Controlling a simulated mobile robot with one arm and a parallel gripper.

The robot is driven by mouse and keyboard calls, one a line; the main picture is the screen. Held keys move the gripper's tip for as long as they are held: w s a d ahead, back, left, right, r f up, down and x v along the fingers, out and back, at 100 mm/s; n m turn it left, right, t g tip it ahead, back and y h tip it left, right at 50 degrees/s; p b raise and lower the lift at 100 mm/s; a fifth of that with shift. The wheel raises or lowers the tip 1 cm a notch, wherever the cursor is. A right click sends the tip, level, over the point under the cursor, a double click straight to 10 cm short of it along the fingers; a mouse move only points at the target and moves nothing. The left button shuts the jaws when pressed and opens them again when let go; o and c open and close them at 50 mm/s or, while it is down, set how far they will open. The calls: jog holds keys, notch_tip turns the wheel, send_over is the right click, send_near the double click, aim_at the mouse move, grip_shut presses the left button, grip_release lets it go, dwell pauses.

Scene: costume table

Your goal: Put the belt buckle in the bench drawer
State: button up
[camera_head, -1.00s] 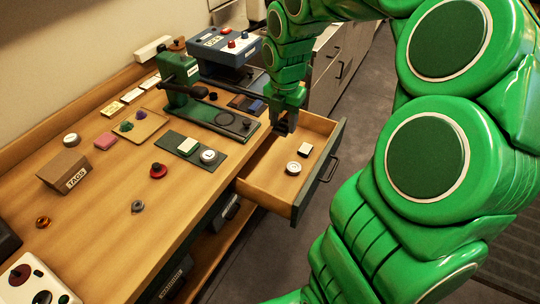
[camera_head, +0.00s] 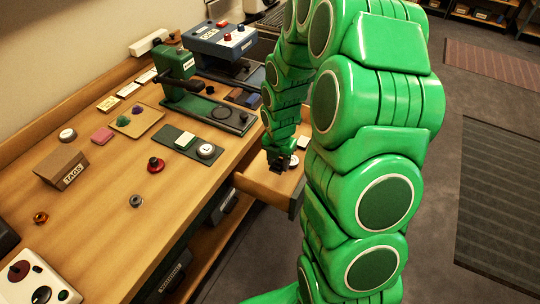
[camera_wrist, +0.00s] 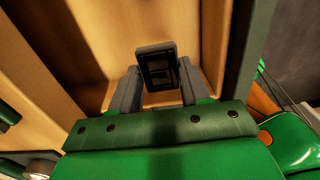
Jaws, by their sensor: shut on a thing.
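The belt buckle (camera_wrist: 156,66) is a dark rectangular frame, held between the two fingers of my gripper (camera_wrist: 157,80) in the wrist view. The bench drawer (camera_head: 262,186) is pulled open, a light wooden box with a dark front. In the wrist view its wooden walls and floor (camera_wrist: 90,28) lie around and below the buckle. In the head view my gripper (camera_head: 280,162) is low at the drawer opening. The buckle is hard to make out there, and I cannot tell whether it touches the drawer floor.
The bench top (camera_head: 110,230) carries a green press (camera_head: 174,64), a dark mat (camera_head: 180,142), a tags box (camera_head: 62,168) and small buttons.

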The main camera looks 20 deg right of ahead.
aim_at(278, 184)
jog(key=shift+f, duration=4.95)
jog(key=shift+f, duration=0.1)
jog(key=o, duration=1)
jog(key=shift+o, duration=0.2)
